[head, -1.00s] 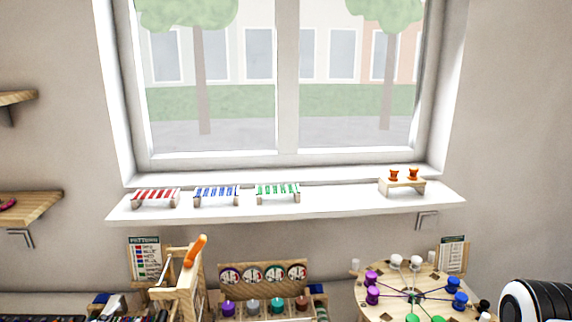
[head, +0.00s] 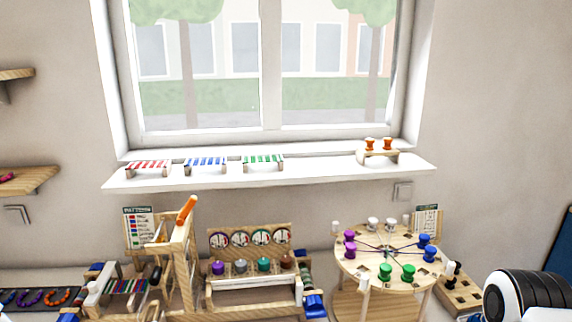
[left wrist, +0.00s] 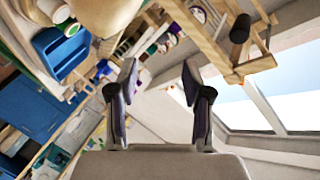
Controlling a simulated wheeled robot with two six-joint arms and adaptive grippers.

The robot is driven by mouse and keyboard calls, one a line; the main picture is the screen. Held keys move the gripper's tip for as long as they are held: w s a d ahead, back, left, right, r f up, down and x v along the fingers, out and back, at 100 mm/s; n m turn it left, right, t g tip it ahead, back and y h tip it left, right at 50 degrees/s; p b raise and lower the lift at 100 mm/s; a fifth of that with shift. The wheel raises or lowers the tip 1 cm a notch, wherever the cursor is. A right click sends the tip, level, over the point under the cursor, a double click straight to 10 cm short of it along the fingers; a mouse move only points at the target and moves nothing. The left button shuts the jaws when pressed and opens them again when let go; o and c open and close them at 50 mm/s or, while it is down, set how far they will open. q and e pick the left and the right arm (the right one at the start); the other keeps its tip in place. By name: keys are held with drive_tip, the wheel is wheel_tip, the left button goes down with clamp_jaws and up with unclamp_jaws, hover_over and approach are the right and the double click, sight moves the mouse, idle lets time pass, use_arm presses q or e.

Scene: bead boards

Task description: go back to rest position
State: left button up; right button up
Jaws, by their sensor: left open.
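My left gripper (left wrist: 158,85) shows in the left wrist view with its two dark fingers apart and nothing between them. That view is steeply tilted, with wooden frames and a blue bin (left wrist: 62,52) beyond the fingers. The left gripper does not show in the head view. At the lower right of the head view a black and white arm part of mine (head: 530,290) shows, but the right gripper itself is out of view.
A wooden loom (head: 180,262), a rack with dials (head: 250,240) and a round pegged table (head: 350,268) stand below the window. Small red, blue and green racks line the white sill (head: 300,172). Wall shelves (head: 30,180) are at the left.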

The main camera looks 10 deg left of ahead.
use_arm(q)
drive_tip(key=s+d+f+n+g+b, duration=0.1)
drive_tip(key=s+d+f+g+b, duration=0.25)
drive_tip(key=s+d+f, duration=0.4)
drive_tip(key=s+d+f+g+b, duration=0.4)
drive_tip(key=d+f, duration=0.4)
drive_tip(key=f, duration=0.5)
drive_tip(key=s+a+f+n+g+y, duration=0.2)
drive_tip(key=s+n+g, duration=0.5)
drive_tip(key=s+n, duration=0.4)
drive_tip(key=s+f+y, duration=0.1)
drive_tip(key=s, duration=0.2)
drive_tip(key=shift+s+f+n, duration=0.2)
drive_tip(key=shift+f+n, duration=0.15)
drive_tip(key=shift+n, duration=0.05)
drive_tip(key=shift+g, duration=0.25)
drive_tip(key=shift+a, duration=0.1)
